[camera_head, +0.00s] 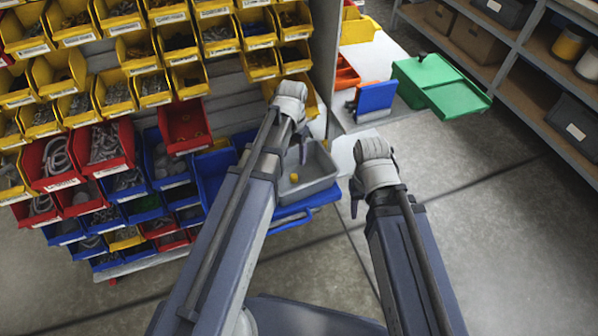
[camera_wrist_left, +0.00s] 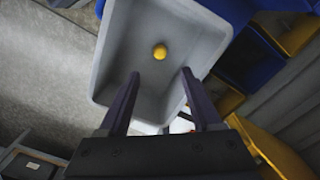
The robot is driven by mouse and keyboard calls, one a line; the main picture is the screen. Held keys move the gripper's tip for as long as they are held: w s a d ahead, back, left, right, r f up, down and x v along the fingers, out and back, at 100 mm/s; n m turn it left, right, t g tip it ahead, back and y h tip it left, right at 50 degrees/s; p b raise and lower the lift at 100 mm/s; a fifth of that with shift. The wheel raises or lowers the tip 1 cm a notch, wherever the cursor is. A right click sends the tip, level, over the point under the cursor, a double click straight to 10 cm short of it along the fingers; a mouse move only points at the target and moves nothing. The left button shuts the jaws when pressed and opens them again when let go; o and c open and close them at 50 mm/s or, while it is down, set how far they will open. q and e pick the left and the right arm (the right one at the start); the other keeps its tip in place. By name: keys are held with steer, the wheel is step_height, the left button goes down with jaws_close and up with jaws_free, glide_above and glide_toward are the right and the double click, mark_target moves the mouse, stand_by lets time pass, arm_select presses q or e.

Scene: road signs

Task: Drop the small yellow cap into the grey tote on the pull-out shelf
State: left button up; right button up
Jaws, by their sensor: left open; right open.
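The small yellow cap (camera_head: 294,178) shows inside the grey tote (camera_head: 322,176) in the head view. In the left wrist view the cap (camera_wrist_left: 160,51) is within the walls of the tote (camera_wrist_left: 112,60), beyond my fingertips and apart from them. I cannot tell for sure whether it rests on the tote's floor. My left gripper (camera_head: 303,152) is over the tote, mostly hidden behind its own wrist; in the left wrist view its fingers (camera_wrist_left: 161,73) are spread with nothing between them. My right gripper (camera_head: 355,199) is to the right of the tote, partly hidden by its wrist.
The tote sits on a blue pull-out shelf (camera_head: 292,216). A rack of yellow, red and blue bins (camera_head: 115,95) stands on the left. The floor at right is clear.

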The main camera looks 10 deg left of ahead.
arm_select(q)
step_height(320, 180, up, 6)
steer(key=p, duration=0.5)
steer(key=shift+f, duration=0.1)
steer(key=shift+s+d, duration=0.1)
steer(key=s+d+r+p, duration=0.2)
steer(key=s+d, duration=0.3)
steer(key=s, duration=0.2)
steer(key=s+d+r+y+p, duration=0.1)
steer(key=s+d+r+p, duration=0.1)
steer(key=s+d, duration=0.3)
steer(key=shift+s+d+r+p, duration=0.15)
steer(key=shift+s+r+p, duration=0.25)
steer(key=shift+s, duration=0.7)
